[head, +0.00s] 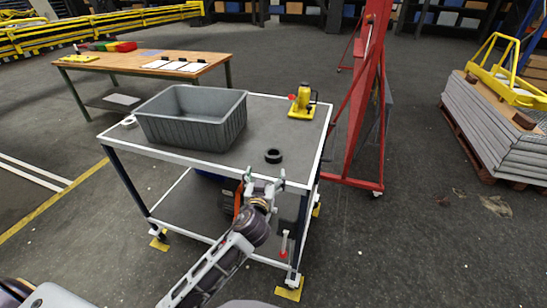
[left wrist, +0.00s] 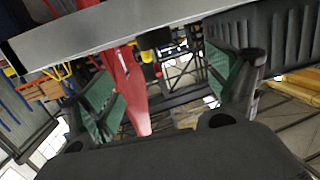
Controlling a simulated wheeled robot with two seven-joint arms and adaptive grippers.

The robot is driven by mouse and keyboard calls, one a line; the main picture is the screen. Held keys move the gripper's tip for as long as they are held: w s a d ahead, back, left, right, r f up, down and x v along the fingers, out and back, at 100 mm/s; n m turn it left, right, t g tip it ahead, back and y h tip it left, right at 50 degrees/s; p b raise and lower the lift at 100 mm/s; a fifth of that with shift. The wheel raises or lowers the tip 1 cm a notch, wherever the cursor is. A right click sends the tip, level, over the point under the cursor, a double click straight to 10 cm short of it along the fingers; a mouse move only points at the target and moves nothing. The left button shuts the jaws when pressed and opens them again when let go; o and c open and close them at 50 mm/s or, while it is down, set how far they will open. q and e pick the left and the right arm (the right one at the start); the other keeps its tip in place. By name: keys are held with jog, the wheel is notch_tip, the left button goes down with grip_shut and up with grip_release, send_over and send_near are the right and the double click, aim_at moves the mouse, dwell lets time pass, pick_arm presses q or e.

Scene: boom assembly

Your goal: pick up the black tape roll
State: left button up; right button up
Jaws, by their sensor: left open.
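The black tape roll (head: 273,156) lies flat on the grey top of the cart (head: 215,158), near its front edge and right of the middle. My left gripper (head: 265,178) is open and empty at the front edge of the cart, just short of the roll and apart from it. In the left wrist view the green-padded fingers of my left gripper (left wrist: 166,92) stand wide apart. That view looks upside down, with the cart's rim (left wrist: 110,38) across the top. A dark shape just past the rim may be the roll, partly hidden. My right gripper is out of view.
A large grey bin (head: 192,120) fills the cart's left half; a white tape roll (head: 129,121) lies left of it. A yellow jack (head: 302,103) stands at the back right. A red frame (head: 363,110) rises right of the cart. The top around the black roll is clear.

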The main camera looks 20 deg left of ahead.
aim_at(270, 170)
pick_arm(q)
jog(key=shift+w, duration=0.15)
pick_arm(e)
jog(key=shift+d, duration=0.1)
pick_arm(q)
jog(key=x, duration=0.4)
jog(key=shift+w+p, duration=0.3)
jog(key=shift+p, duration=0.1)
jog(key=shift+x, duration=1.45)
jog(key=shift+w+a+f, duration=0.1)
jog(key=shift+w+a, duration=0.05)
jog(key=shift+w, duration=0.2)
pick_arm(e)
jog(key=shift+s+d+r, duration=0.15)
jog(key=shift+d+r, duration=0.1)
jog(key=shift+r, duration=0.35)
pick_arm(q)
jog(key=shift+w, duration=0.15)
